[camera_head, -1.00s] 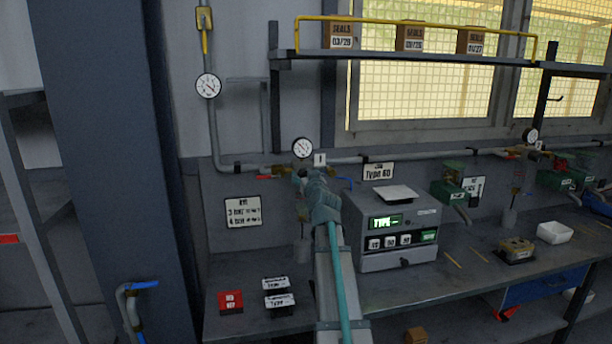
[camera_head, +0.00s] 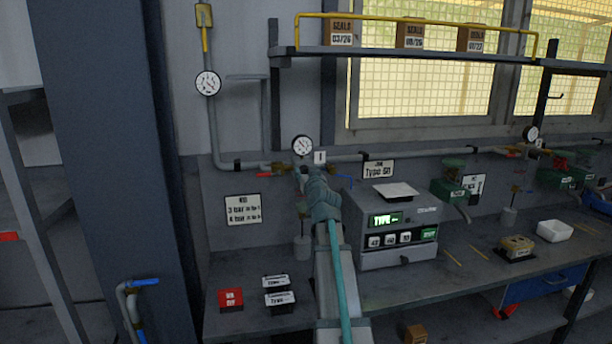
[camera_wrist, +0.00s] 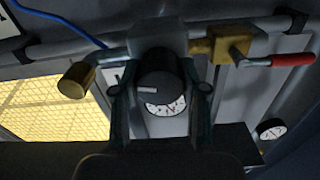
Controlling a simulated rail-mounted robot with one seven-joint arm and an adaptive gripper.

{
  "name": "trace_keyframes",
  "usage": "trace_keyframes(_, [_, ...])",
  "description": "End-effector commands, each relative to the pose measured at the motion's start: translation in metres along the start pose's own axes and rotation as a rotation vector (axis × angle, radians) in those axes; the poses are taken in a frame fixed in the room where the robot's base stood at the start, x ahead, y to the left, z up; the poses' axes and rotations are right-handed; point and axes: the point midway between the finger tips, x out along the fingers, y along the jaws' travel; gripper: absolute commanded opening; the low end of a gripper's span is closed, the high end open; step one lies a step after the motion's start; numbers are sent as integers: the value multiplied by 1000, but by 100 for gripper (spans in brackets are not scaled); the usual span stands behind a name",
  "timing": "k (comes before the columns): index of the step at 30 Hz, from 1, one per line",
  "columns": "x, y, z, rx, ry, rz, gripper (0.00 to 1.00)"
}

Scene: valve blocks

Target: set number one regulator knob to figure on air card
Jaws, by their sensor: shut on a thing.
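In the wrist view, a dark round regulator knob (camera_wrist: 158,72) with a pale index mark sits between the two fingers of my gripper (camera_wrist: 160,92). My gripper is shut on the knob. The white gauge face (camera_wrist: 166,106) shows just beyond it, partly covered by the knob. In the head view, this gauge (camera_head: 302,146) stands above my arm, beside a tag reading 1 (camera_head: 319,157). My arm hides the knob there. The air card (camera_head: 243,209) hangs on the wall at left, with lines starting 3 bar and 4 bar; the smaller print is unclear.
A red-handled valve (camera_wrist: 290,60) and a brass fitting (camera_wrist: 76,80) flank the knob. A grey box with a lit display (camera_head: 388,220) stands right of my arm. A red block (camera_head: 230,299) and black label blocks (camera_head: 278,292) lie on the bench at left.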

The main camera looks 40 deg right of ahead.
Motion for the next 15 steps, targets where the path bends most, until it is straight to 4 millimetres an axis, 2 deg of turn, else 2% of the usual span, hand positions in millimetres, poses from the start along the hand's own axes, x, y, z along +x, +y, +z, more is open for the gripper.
trace_keyframes(15, [0, 0, 0, 371, -1, 0, 8])
